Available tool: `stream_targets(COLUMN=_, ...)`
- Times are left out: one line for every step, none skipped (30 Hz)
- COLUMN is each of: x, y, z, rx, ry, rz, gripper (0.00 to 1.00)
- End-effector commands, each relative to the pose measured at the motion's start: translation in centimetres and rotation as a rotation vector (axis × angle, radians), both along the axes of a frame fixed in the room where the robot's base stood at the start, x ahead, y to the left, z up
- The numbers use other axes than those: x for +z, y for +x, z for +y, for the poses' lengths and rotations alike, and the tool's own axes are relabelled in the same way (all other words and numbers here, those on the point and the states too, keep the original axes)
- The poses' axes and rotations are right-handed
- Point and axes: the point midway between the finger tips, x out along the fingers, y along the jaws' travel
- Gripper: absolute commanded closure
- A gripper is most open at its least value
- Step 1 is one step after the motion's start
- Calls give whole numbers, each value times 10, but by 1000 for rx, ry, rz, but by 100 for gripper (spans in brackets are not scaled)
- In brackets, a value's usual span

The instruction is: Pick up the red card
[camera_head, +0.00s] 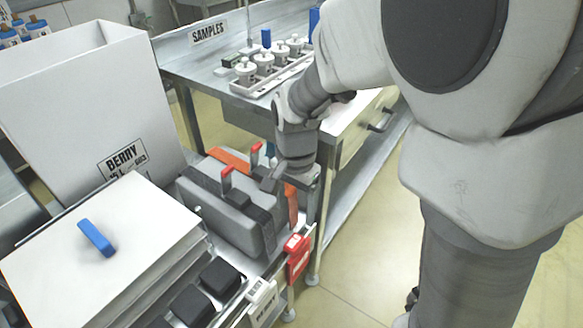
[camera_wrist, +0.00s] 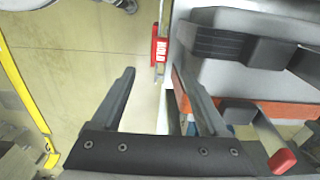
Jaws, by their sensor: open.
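The red card (camera_head: 299,262) hangs at the front edge of the low shelf, at the right end of a rail in the head view. In the wrist view the red card (camera_wrist: 160,50) shows nearly edge-on, with white HOLD lettering, beyond my fingertips near the top centre. My gripper (camera_head: 292,186) is above and behind the card in the head view, beside the grey case. In the wrist view my gripper (camera_wrist: 154,75) is open, with nothing between its fingers. The card lies ahead of the gap, apart from both fingers.
A white label (camera_head: 263,300) hangs left of the card. The bench (camera_head: 190,62) stands behind. Open floor (camera_head: 350,270) lies to the right.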

Motion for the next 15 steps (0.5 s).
stream_targets(x=-17, y=-1, z=0, rx=-1, ry=-1, rz=5, gripper=22)
stream_targets(x=-23, y=-1, z=0, rx=-2, ry=-1, rz=3, gripper=22)
stream_targets(x=-31, y=-1, z=0, rx=-1, ry=-2, rz=4, gripper=22)
stream_targets(x=-37, y=-1, z=0, rx=-1, ry=-2, rz=3, gripper=22)
stream_targets(x=-42, y=-1, z=-1, rx=0, ry=-2, rz=3, gripper=22)
stream_targets(x=-48, y=-1, z=0, rx=0, ry=-2, rz=3, gripper=22)
stream_targets(x=-52, y=-1, z=0, rx=0, ry=-1, rz=2, gripper=22)
stream_targets(x=-55, y=-1, z=0, rx=0, ry=-1, rz=2, gripper=22)
stream_targets(x=-58, y=-1, z=0, rx=-1, ry=0, rz=1, gripper=22)
stream_targets(x=-60, y=-1, z=0, rx=-1, ry=0, rz=1, gripper=22)
stream_targets(x=-61, y=0, z=0, rx=-1, ry=1, rz=1, gripper=22)
stream_targets(x=-63, y=0, z=0, rx=-1, ry=0, rz=0, gripper=22)
stream_targets(x=-64, y=0, z=0, rx=-1, ry=0, rz=0, gripper=22)
stream_targets(x=-66, y=0, z=0, rx=0, ry=0, rz=0, gripper=22)
stream_targets(x=-71, y=0, z=0, rx=0, ry=0, rz=1, gripper=22)
